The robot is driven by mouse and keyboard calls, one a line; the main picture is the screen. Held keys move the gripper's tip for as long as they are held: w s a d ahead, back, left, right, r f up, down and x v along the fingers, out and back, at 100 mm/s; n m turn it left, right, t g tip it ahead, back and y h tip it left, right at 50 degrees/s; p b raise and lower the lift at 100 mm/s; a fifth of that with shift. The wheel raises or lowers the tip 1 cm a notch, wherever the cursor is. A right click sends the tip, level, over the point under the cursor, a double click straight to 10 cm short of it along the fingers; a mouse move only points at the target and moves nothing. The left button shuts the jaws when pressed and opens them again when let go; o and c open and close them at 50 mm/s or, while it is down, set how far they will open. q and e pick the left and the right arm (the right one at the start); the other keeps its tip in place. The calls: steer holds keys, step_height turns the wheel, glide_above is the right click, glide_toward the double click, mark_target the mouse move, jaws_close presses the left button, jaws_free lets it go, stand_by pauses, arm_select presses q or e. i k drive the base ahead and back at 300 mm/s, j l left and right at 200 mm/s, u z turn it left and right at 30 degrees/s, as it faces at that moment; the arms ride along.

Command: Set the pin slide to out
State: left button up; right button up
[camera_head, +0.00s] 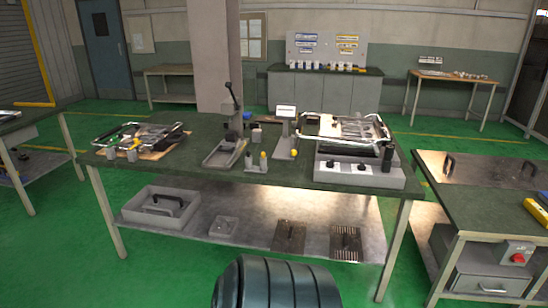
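I cannot tell for sure which part is the pin slide. A grey fixture with an upright lever (236,112) stands mid-table, with a grey tray-like base (224,153) in front. Next to it is a small grey block (256,167) with a yellow-topped pin and a dark pin. A light stand with a small display (285,112) is just right of these. At the right of the table is a light grey control box (358,174) with black knobs, and a metal-framed unit (345,128) is behind and above it. Neither gripper is in view.
The green-topped table (290,178) has a lower shelf (185,208) with a grey bin and dark grilles. Another framed unit (140,138) sits at its left. A bench with a red button (517,258) is at the right.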

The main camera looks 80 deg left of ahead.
mark_target(225, 146)
steer(key=u, duration=2.2)
steer(key=i+u, duration=0.8)
